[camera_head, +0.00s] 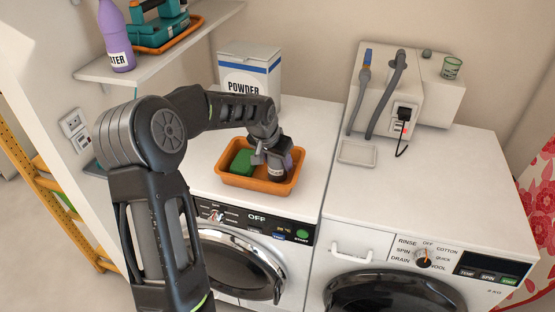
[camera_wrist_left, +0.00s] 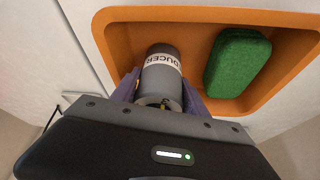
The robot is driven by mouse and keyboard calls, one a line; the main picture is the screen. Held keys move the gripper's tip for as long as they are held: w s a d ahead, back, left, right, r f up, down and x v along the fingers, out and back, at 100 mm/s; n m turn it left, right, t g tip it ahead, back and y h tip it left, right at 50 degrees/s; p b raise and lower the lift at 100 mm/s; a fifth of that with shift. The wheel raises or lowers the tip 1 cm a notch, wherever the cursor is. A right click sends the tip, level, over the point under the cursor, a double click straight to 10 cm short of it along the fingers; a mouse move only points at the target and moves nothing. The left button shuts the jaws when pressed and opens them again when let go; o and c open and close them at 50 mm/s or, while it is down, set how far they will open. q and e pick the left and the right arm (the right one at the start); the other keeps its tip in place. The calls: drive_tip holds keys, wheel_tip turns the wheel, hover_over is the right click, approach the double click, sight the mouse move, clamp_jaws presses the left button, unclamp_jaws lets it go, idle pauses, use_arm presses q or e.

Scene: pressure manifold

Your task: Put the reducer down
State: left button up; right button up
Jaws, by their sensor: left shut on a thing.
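The reducer (camera_wrist_left: 161,75) is a grey cylinder with a white label reading "DUCER" in the left wrist view. My left gripper (camera_wrist_left: 158,92) is shut on it, with a purple finger on each side. The reducer is over or inside an orange tray (camera_wrist_left: 110,32); I cannot tell whether it touches the tray's floor. In the head view, my left gripper (camera_head: 277,165) is at the right part of the orange tray (camera_head: 255,185), and the reducer is mostly hidden there. My right gripper is not in view.
A green sponge (camera_head: 242,162) lies in the tray's left part, beside the reducer. A powder box (camera_head: 250,72) stands behind the tray on the left washer. A small white dish (camera_head: 357,152) and a grey-white unit with hoses (camera_head: 385,85) sit on the right washer.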

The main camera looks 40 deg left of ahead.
use_arm(q)
drive_tip(key=shift+f, duration=0.2)
drive_tip(key=o, duration=1.2)
drive_tip(key=shift+r, duration=0.1)
drive_tip(key=shift+r, duration=0.25)
drive_tip(key=b+v, duration=0.1)
drive_tip(key=v, duration=1)
drive_tip(key=shift+s+r, duration=0.25)
drive_tip(key=shift+r, duration=0.1)
